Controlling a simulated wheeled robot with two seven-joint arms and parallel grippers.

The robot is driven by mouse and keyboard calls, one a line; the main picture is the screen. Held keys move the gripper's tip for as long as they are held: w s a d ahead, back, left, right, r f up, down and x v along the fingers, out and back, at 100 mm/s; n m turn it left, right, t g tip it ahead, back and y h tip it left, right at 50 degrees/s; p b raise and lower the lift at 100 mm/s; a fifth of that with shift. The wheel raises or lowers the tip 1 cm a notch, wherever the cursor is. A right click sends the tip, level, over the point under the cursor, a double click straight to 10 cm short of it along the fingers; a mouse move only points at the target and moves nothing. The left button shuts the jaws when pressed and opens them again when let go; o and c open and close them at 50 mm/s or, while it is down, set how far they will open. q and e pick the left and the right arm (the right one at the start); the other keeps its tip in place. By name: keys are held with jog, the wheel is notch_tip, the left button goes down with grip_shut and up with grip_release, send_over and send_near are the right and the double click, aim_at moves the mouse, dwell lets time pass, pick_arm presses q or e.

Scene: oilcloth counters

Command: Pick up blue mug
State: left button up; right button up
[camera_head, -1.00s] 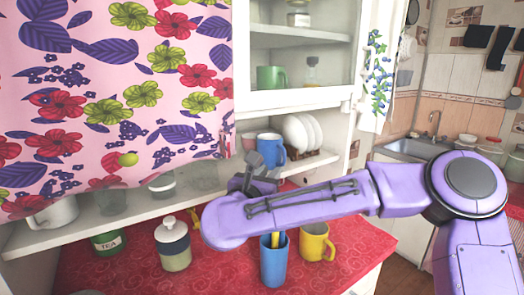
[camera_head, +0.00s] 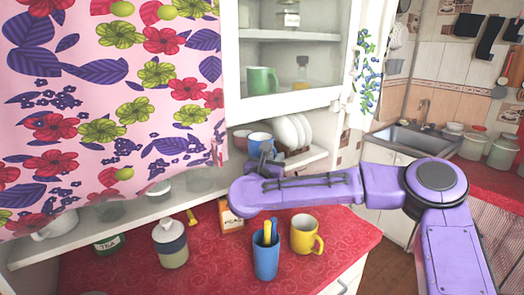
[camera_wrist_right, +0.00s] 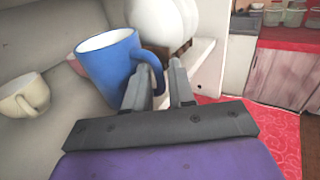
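The blue mug (camera_head: 259,140) stands upright on the shelf above the red counter, its lower part hidden behind my right gripper (camera_head: 266,160) in the head view. In the right wrist view the blue mug (camera_wrist_right: 106,66) is just left of the fingers, with its handle toward them. My right gripper (camera_wrist_right: 158,72) is open, its two fingers apart. The handle's outer curve shows in the gap between the fingers, close to the left finger. I cannot tell whether they touch. My left gripper is not in view.
White plates (camera_head: 290,131) stand in a rack right of the mug. A cream cup (camera_wrist_right: 25,96) sits left on the shelf.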

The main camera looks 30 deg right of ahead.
jog(key=shift+a, duration=0.15)
grip_shut()
jog(key=shift+r, duration=0.1)
